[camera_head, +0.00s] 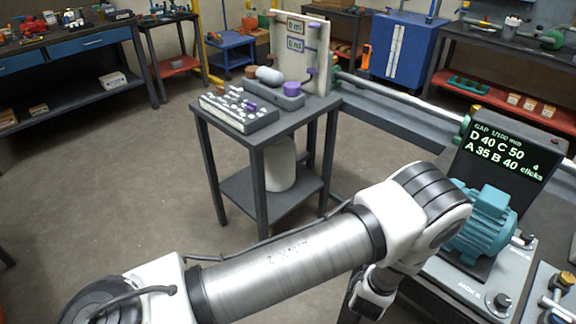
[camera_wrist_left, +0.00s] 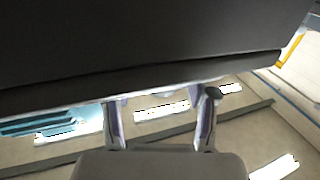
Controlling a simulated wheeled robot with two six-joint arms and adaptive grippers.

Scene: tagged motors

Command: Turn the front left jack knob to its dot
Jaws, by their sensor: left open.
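The teal motor (camera_head: 482,222) sits on a pale metal base plate (camera_head: 455,277) at the right of the head view. A dark round knob (camera_head: 502,302) stands at the plate's near right part, by small lettering too blurred to read surely. The front left jack knob and its dot cannot be made out; my arm covers part of the plate's left side. My left gripper (camera_head: 372,298) hangs at the plate's left edge, its fingertips not clear there. In the left wrist view its two fingers (camera_wrist_left: 160,98) are apart, with no clearly held object between them. My right gripper is not in view.
A dark display (camera_head: 508,150) behind the motor reads "GAP 1/100 mm, D 40 C 50, A 35 B 40" and "4 clicks". Another fixture (camera_head: 555,298) stands at the right edge. A grey cart (camera_head: 290,122) with parts stands behind my arm. The floor at left is clear.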

